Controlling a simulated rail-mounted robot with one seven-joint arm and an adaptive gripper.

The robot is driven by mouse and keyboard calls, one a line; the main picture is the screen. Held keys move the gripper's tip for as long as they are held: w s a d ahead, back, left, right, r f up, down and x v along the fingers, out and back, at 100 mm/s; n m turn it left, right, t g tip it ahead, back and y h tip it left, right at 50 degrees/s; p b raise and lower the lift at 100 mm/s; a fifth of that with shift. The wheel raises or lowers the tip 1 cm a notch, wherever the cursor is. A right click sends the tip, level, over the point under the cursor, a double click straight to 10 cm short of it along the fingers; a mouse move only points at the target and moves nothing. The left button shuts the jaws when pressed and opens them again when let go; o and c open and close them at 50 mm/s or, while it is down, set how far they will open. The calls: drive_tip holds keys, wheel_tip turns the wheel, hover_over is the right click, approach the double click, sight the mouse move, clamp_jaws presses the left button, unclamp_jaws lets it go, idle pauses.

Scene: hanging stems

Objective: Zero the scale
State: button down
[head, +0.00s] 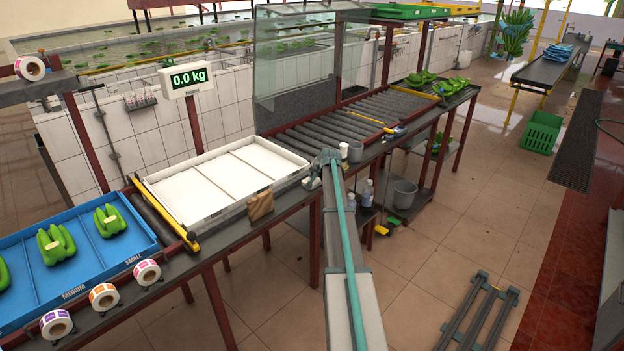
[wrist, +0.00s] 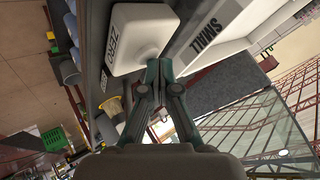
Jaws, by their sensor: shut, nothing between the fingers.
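The scale's display (head: 188,78) stands on a post behind the table and reads 0.0 kg. A white divided tray (head: 262,194) lies in front of it and looks empty. In the wrist view a white button block marked ZERO (wrist: 138,38) is right at my fingertips. My gripper (wrist: 156,68) is shut and empty, its tips overlapping the block's lower edge in the picture. I cannot tell if they touch it. In the head view my gripper (head: 328,158) is at the tray's right end, and it hides most of what is around the button.
A roller conveyor (head: 335,125) runs right of the tray, with a clear screen (head: 292,70) behind. A blue tray (head: 75,262) with green bananas and several label rolls (head: 103,296) are at left.

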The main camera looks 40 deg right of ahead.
drive_tip(key=shift+r, duration=0.1)
idle(0.3)
drive_tip(key=shift+r, duration=0.75)
drive_tip(key=shift+r, duration=0.1)
drive_tip(key=shift+r+p, duration=0.95)
drive_tip(key=shift+r, duration=1.5)
